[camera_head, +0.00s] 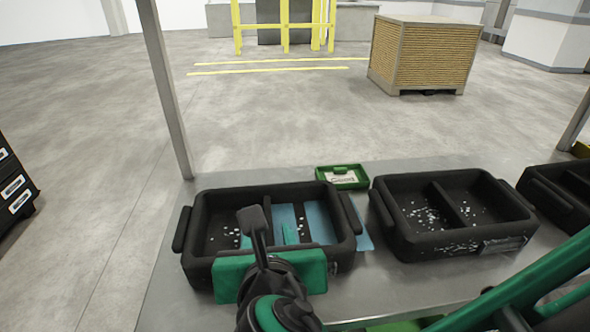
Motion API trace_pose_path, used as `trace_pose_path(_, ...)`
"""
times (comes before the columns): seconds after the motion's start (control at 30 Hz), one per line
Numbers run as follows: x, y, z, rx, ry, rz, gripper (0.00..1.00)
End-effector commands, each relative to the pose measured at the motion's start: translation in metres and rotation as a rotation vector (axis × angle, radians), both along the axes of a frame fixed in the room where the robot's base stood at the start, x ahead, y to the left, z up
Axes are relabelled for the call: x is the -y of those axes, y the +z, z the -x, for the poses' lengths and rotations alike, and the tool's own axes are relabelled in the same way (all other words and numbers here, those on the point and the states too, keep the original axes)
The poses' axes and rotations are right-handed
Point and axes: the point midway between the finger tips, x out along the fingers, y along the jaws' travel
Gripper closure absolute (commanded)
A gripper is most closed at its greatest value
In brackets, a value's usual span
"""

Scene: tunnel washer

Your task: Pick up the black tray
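Three black trays with white specks or bits in at least two of them stand in a row on the grey metal table. The left tray (205,197) has a divider and blue strips showing inside it. The middle tray (388,208) has a divider and a pale label on its front. The right tray (545,186) is cut off by the frame edge. My gripper (254,222), dark with green parts, is over the front wall of the left tray and hides part of it. Its fingers are not clearly seen, and I cannot tell whether it touches the tray.
A small green tray with a white label (342,178) lies behind the trays. Metal posts (165,85) rise at the table's (165,295) back edge. Beyond are open floor, a large crate (425,58) and a yellow frame (285,30). Dark boxes (14,185) stand at far left.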

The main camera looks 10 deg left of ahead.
Motion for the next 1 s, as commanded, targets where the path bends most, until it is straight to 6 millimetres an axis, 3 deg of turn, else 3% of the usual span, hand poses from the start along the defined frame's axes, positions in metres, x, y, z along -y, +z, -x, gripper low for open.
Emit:
trace_pose_path(0.1, -0.001, -0.008, -0.015, 0.0, -0.007, 0.002, 0.65)
trace_pose_path(0.37, -0.004, -0.017, -0.03, 0.0, -0.008, 0.001, 0.65)
trace_pose_path(0.67, -0.014, -0.038, -0.061, 0.0, -0.008, 0.001, 0.65)
trace_pose_path(0.97, -0.015, -0.04, -0.065, 0.0, -0.007, 0.0, 0.65)
trace_pose_path(1.0, -0.015, -0.04, -0.065, 0.0, -0.007, 0.0, 0.7)
